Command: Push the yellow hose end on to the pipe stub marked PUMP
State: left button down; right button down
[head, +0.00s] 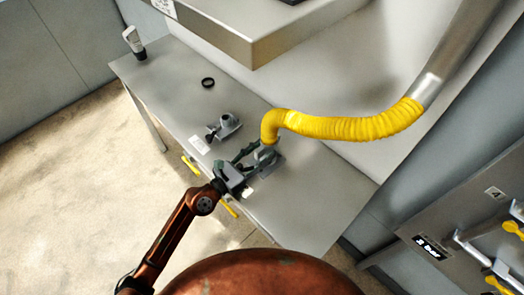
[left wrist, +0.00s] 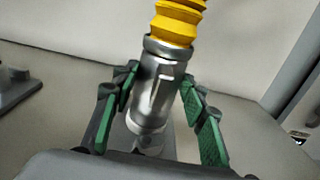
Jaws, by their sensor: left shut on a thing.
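The yellow hose (head: 345,128) hangs from a metal duct and bends down at its free end. That end carries a grey metal cuff (left wrist: 160,85), upright and slightly tilted in the left wrist view. My left gripper (head: 256,156) is shut on the cuff, its green pads on either side. Just below the cuff is a grey pipe stub (left wrist: 149,146) on a base plate (head: 272,167). I cannot tell whether the cuff sits over the stub or only touches its top. A second grey stub fitting (head: 224,127) stands to the left. No PUMP marking is readable. My right gripper is out of view.
The grey table (head: 310,195) is clear at its right end. A black ring (head: 208,82) lies further back, and a white label (head: 199,145) lies near the second fitting. A metal shelf (head: 250,45) overhangs the back.

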pick_arm(q)
jog(key=shift+f, duration=0.15)
jog(key=c, duration=1.1)
grip_release()
jog(key=shift+f, duration=0.15)
jog(key=v, duration=1)
jog(key=shift+s+a, duration=0.2)
jog(key=shift+s, duration=0.05)
jog(key=shift+s+a, duration=0.5)
jog(key=shift+r, duration=0.25)
